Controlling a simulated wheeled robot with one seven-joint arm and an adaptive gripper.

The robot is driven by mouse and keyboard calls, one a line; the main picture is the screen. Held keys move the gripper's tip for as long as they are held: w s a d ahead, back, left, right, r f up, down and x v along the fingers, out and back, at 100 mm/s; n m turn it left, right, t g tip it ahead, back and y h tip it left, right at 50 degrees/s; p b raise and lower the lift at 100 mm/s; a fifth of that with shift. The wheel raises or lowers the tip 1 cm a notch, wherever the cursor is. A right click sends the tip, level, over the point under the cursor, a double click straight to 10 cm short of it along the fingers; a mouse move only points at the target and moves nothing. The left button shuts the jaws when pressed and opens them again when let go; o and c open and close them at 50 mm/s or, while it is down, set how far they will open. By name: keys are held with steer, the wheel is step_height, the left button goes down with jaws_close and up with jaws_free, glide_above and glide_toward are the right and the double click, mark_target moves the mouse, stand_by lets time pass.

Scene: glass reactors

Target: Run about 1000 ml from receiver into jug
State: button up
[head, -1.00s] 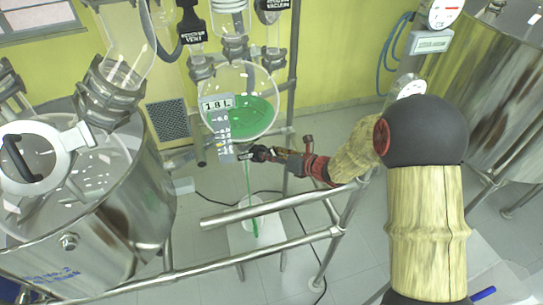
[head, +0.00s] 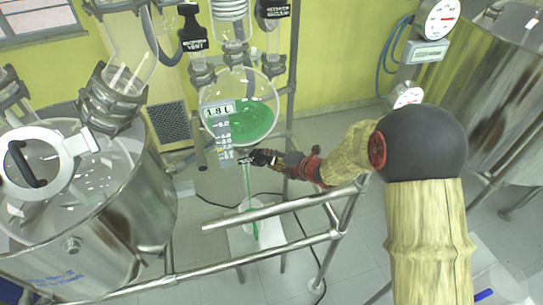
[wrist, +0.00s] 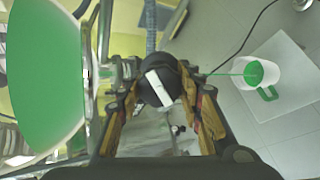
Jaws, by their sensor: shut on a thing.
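The receiver (head: 252,118) is a round glass vessel partly filled with green liquid; its display reads 1.8 L. It also fills the left of the wrist view (wrist: 40,70). My gripper (head: 262,158) is below the receiver at its outlet. In the wrist view my gripper (wrist: 160,95) is shut on a dark valve knob (wrist: 163,82) with a white bar across it. A thin green stream (head: 248,190) runs down from the outlet. The white jug (wrist: 272,72) stands below on a pale square plate, with green liquid in it; the head view shows it small (head: 244,205).
A large steel reactor (head: 100,215) with a glass lid stands at the left, another steel vessel (head: 500,90) at the right. A cable lies on the tiled floor.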

steer(key=m+p, duration=0.6)
steer(key=shift+r+g+h, duration=0.2)
steer(key=shift+g+h, duration=0.1)
steer(key=shift+g, duration=0.1)
steer(key=m+p, duration=0.3)
steer(key=shift+f+m+g+p, duration=0.15)
steer(key=shift+m+g+p, duration=0.15)
steer(key=shift+m+p, duration=0.3)
steer(key=shift+f, duration=0.1)
steer(key=o, duration=1.2)
steer(key=shift+d, duration=0.1)
steer(key=v, duration=1.2)
